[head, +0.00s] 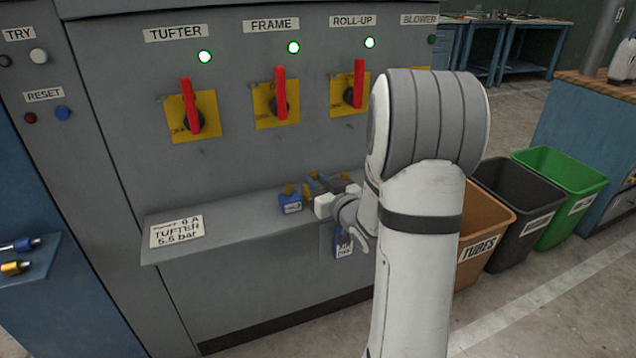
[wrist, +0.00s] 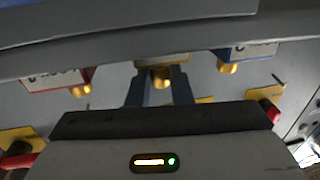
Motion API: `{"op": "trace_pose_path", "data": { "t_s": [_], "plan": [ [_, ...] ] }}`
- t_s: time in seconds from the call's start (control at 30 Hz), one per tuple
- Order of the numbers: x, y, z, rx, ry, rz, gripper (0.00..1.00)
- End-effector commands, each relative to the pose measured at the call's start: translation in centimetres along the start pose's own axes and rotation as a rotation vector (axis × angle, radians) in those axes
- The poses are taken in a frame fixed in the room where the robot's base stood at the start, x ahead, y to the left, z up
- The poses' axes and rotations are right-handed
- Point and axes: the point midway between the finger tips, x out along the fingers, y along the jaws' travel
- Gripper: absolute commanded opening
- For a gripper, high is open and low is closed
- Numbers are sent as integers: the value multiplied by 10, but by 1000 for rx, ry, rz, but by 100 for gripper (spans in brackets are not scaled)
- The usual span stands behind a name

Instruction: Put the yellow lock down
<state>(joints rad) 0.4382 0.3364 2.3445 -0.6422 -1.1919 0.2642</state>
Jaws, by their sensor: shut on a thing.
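My gripper (wrist: 158,92) is shut, its two blue-grey fingers either side of a brass part of a lock, which I take as the yellow lock (wrist: 162,59). Only a thin yellowish edge of its body shows; the rest is hidden by a grey edge in front. In the head view, my gripper (head: 322,186) is low over the grey ledge (head: 225,222), and the held lock is mostly hidden there. I cannot tell whether it touches the ledge.
A blue lock (head: 291,204) stands on the ledge left of my gripper. The wrist view shows a red lock (wrist: 50,82) and a blue lock (wrist: 247,51) on either side. Red switch handles (head: 279,93) rise above the ledge. A label card (head: 177,232) lies left; ledge between is clear.

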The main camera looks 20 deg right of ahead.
Motion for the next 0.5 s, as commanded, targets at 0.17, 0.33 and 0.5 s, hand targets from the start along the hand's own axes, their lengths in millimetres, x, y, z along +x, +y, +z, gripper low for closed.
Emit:
{"op": "trace_pose_path", "data": {
  "t_s": [0.17,0.33,0.5],
  "plan": [
    [0,0,1,0,0,-1,31],
    [0,-1,1,0,0,-1,41],
    [0,-1,1,0,0,-2,41]
  ]
}}
